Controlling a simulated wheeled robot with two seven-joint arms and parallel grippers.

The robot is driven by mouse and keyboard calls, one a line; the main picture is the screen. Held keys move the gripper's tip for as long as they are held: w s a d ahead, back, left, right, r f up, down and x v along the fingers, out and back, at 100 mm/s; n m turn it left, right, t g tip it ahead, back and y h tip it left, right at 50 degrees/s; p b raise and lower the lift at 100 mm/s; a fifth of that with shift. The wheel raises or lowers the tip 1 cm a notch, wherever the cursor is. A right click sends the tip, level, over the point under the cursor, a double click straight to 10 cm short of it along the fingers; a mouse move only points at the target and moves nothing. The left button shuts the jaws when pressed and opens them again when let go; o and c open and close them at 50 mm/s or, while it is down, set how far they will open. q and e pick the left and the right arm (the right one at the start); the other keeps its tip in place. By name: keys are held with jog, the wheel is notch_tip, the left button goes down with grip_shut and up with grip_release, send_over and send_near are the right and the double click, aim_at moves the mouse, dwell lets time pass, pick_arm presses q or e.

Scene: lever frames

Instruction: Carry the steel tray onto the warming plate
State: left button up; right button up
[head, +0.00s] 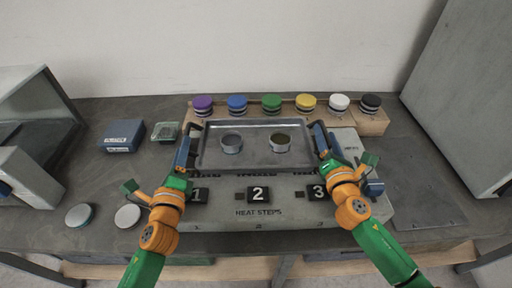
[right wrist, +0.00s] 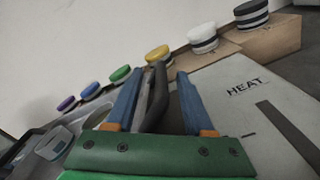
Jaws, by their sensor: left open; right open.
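The steel tray (head: 255,164) is in the middle of the head view, level, with two small round tins (head: 232,143) (head: 280,143) in it. It has dark handles at its left and right ends. My left gripper (head: 185,153) is open at the left handle. My right gripper (head: 322,140) is open at the right handle (right wrist: 155,95), which stands between its two blue fingers in the right wrist view. A pale grey plate (head: 350,143) with dark lettering, reading "HEAT" in the right wrist view (right wrist: 225,105), lies under and right of the tray. Whether the tray touches it is hidden.
Several colored round jars (head: 271,102) line a wooden ledge behind the tray. In front is a "HEAT STEPS" panel (head: 258,212) with numbered tiles. A blue box (head: 122,136), a small clear container (head: 164,131) and two round lids (head: 80,215) (head: 128,216) are at left.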

pick_arm(q)
jog(key=s, duration=0.6)
jog(key=shift+s+d+r, duration=0.1)
jog(key=shift+s+d, duration=0.05)
jog(key=shift+s, duration=0.1)
pick_arm(e)
jog(key=shift+s, duration=0.15)
pick_arm(q)
jog(key=shift+s, duration=0.1)
pick_arm(e)
jog(key=s, duration=1.1)
jog(key=shift+d, duration=0.3)
jog(key=shift+s, duration=0.5)
